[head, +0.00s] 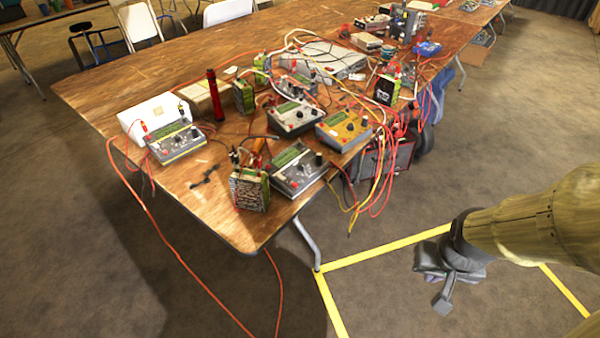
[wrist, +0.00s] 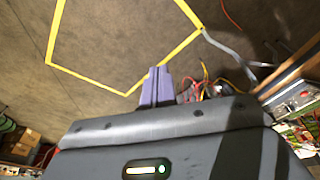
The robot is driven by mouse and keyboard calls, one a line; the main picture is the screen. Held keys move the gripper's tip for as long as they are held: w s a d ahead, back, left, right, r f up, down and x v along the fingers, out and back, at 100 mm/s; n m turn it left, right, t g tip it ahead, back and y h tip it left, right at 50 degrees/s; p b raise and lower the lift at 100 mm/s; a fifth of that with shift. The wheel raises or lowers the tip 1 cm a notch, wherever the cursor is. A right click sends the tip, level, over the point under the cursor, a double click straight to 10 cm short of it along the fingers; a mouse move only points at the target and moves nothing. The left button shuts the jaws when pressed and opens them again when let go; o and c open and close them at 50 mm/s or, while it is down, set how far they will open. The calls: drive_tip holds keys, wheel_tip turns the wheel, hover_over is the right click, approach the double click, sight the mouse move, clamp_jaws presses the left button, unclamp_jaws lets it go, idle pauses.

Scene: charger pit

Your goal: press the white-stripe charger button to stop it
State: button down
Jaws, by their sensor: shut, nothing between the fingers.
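Several chargers with green displays and knobs stand on the near end of the wooden table (head: 120,80) in the head view. One pale-edged grey charger (head: 295,118) is in the middle. An orange-faced charger (head: 343,131) is to its right, another grey charger (head: 298,173) is at the near edge, and a yellow-edged one (head: 177,144) is at the left. I cannot tell for sure which has the white stripe, and the buttons are too small to make out. My gripper (head: 443,302) is shut and empty, over the floor right of the table. Its closed fingers (wrist: 155,88) show in the wrist view.
Batteries, including one at the near edge (head: 249,190), and red and yellow cables crowd the tabletop. Cables hang off the right edge near a red-framed box (head: 385,165). Yellow tape (head: 385,250) marks the floor. Open floor separates my gripper from the table.

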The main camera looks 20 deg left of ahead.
drive_tip(key=shift+w, duration=0.35)
drive_tip(key=w+a+r+m+t+y+p, duration=0.25)
drive_tip(key=w+a+m+p, duration=0.45)
drive_tip(key=w+a, duration=0.55)
drive_tip(key=w+a+r+m+t+y+p, duration=0.1)
drive_tip(key=w+a+r+m+y+p, duration=0.1)
drive_tip(key=a, duration=0.7)
drive_tip(key=w+a+r+m+t+y+p, duration=0.1)
drive_tip(key=w+a+r+m+y+p, duration=0.1)
drive_tip(key=w+a+m+y+p, duration=0.2)
drive_tip(key=a+m+p, duration=0.2)
drive_tip(key=a+m, duration=0.2)
drive_tip(key=a, duration=0.2)
drive_tip(key=shift+w, duration=0.3)
drive_tip(key=shift+a+f, duration=0.15)
